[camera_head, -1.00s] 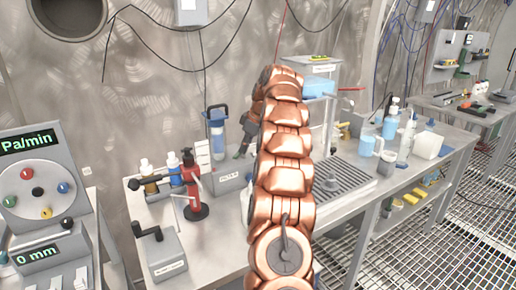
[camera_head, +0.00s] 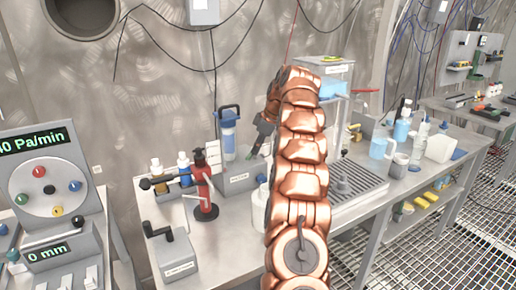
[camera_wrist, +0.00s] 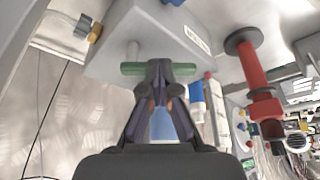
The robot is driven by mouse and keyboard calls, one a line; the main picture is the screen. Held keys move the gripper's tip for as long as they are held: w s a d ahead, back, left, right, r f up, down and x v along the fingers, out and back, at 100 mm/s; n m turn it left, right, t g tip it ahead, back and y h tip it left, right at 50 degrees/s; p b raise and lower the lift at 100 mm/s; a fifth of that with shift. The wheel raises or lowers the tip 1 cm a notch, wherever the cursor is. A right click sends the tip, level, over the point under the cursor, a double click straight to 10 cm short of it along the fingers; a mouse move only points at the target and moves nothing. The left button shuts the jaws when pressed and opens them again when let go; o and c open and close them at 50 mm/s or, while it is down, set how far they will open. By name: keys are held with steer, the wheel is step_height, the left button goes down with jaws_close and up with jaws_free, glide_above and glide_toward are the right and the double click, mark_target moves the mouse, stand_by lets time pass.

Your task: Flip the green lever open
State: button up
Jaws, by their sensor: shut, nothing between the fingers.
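The green lever (camera_wrist: 130,69) is a bar on the face of a grey box (camera_wrist: 130,35) in the wrist view. My gripper (camera_wrist: 158,66) is shut with nothing between its fingers. Its tips overlap the middle of the lever, and green shows on both sides of them; I cannot tell if they touch it. In the head view the labelled grey box (camera_head: 237,184) sits on the bench beside a clear and blue filter housing (camera_head: 228,136). My gripper (camera_head: 255,148) is small there, near the box, and partly hidden by my arm. The lever is not clear there.
A red pump (camera_head: 203,187) with a dark handle stands left of the box; it also shows in the wrist view (camera_wrist: 256,80). Small bottles (camera_head: 184,168) stand behind it. A grey crank box (camera_head: 173,252) is at the bench's front left. A drain grate (camera_head: 358,190) lies right of my arm.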

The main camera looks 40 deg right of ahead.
steer(key=o, duration=0.7)
steer(key=shift+w+a+f, duration=0.15)
steer(key=shift+f, duration=0.5)
steer(key=shift+c, duration=0.2)
steer(key=o, duration=1.1)
steer(key=shift+d+r, duration=0.2)
steer(key=shift+r, duration=0.25)
